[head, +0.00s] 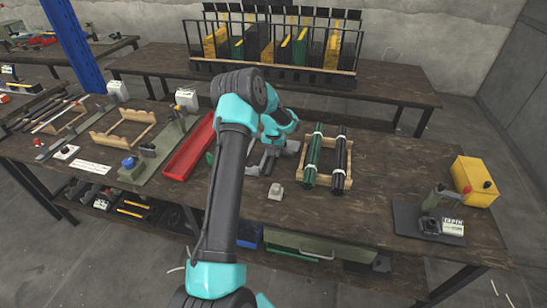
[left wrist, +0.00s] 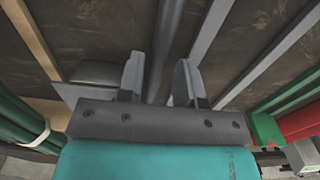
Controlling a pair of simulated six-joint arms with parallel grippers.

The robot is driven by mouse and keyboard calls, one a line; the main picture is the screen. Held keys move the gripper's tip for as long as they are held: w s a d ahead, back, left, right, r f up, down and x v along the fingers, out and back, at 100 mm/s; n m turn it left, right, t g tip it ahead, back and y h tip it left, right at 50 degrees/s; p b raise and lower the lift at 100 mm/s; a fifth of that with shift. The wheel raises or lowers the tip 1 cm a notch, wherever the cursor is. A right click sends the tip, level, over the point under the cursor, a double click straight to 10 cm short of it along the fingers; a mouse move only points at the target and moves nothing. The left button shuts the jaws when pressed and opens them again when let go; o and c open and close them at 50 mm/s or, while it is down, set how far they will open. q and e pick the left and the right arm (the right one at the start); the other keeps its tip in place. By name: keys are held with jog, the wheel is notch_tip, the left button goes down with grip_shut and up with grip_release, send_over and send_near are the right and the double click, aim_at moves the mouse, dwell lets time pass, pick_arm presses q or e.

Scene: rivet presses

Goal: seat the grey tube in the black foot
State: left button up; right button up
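The grey tube (left wrist: 168,40) runs lengthwise in the left wrist view, between the fingers of my left gripper (left wrist: 158,78). The fingers stand apart, and I see a gap beside the tube; I cannot tell how far below the fingertips it lies. In the head view my left gripper (head: 272,148) is low over the bench between the red tray and the tube bundles, largely hidden by its own arm. A dark block (left wrist: 97,73) lies beside the left finger; I cannot tell whether it is the black foot. My right gripper is not in view.
A red tray (head: 190,150) lies left of my gripper. Green (head: 313,158) and black (head: 340,165) tube bundles lie on a wooden cradle to its right. A press (head: 440,222) and yellow box (head: 474,180) stand far right.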

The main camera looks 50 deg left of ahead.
pick_arm(q)
jog(key=shift+f, duration=0.75)
jog(key=shift+c, duration=0.3)
grip_shut()
